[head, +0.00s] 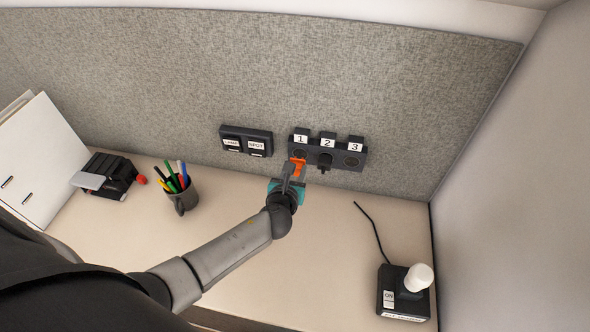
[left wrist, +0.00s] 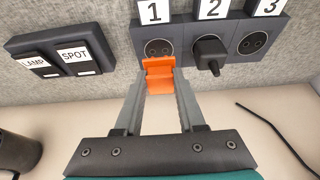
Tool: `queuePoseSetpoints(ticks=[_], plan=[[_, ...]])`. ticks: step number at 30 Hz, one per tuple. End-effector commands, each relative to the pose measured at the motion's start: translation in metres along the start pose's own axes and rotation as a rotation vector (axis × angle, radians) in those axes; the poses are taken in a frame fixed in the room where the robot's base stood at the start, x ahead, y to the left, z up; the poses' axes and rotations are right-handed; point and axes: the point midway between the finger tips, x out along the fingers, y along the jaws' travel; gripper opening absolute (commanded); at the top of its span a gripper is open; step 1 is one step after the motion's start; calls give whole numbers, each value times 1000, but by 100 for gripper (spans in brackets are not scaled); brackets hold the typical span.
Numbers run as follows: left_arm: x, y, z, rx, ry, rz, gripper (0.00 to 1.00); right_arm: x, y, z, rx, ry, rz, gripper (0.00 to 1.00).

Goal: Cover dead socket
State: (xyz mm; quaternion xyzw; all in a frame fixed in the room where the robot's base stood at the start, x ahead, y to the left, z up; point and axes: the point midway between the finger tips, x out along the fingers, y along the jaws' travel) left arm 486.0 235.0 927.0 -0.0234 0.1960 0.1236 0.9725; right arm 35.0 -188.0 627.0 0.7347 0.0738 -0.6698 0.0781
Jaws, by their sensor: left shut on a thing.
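A dark socket strip (head: 316,162) with sockets labelled 1, 2 and 3 is on the grey panel. Socket 1 (left wrist: 157,48) shows above an orange cover (left wrist: 159,75). Socket 2 holds a black plug (left wrist: 209,53). Socket 3 (left wrist: 253,42) is empty. My left gripper (head: 298,167) is shut on the orange cover, just below and in front of socket 1. I cannot tell whether the cover touches the strip. My right gripper is not in view.
A switch panel (head: 246,140) marked LAMP and SPOT is left of the strip. A pen cup (head: 181,199) and a black device (head: 108,175) stand on the desk at left. A lamp base (head: 403,292) with a cable stands at right. The middle desk is clear.

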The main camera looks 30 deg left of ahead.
Motion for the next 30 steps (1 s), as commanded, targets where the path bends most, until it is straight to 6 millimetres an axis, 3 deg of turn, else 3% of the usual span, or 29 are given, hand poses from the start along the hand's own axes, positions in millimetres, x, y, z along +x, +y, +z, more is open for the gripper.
queuePoseSetpoints(ticks=[30], plan=[[16,0,7,0,-1,0,0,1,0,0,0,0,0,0]])
